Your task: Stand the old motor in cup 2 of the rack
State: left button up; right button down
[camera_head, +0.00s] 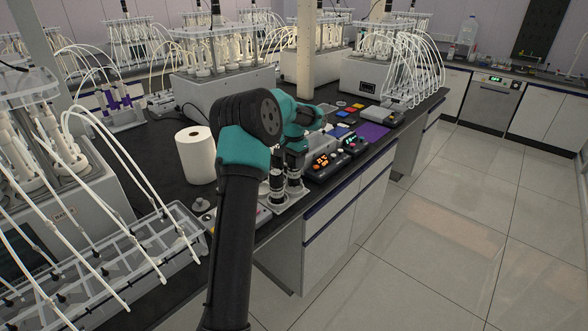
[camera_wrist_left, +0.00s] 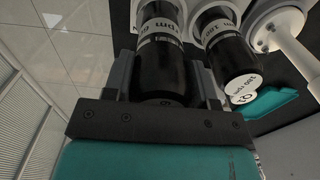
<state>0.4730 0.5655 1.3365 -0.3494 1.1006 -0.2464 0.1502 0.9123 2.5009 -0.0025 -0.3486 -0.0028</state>
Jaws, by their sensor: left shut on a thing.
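My left gripper (camera_head: 293,150) is shut on a black cylindrical motor, which shows between its fingers in the left wrist view (camera_wrist_left: 163,70). This motor is upright with a white printed band, and its lower end is at a white cup (camera_wrist_left: 160,10) of the rack (camera_head: 262,212). I cannot tell how deep it sits. A second black motor (camera_wrist_left: 227,58) with a white printed cap stands beside it in another cup. I cannot read a mark telling which motor is the old one. My right gripper is not in view.
Control boxes with lit displays (camera_head: 322,163) stand just beyond the rack. A white paper roll (camera_head: 197,155) stands to its left. A tubed reactor tray (camera_head: 150,250) fills the near left. The bench edge and open floor are to the right.

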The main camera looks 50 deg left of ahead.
aim_at(294, 168)
pick_arm(q)
jog(key=shift+f, duration=1.75)
jog(key=shift+f, duration=0.15)
jog(key=o, duration=1.2)
notch_tip(294, 168, up, 12)
jog(key=shift+r, duration=0.15)
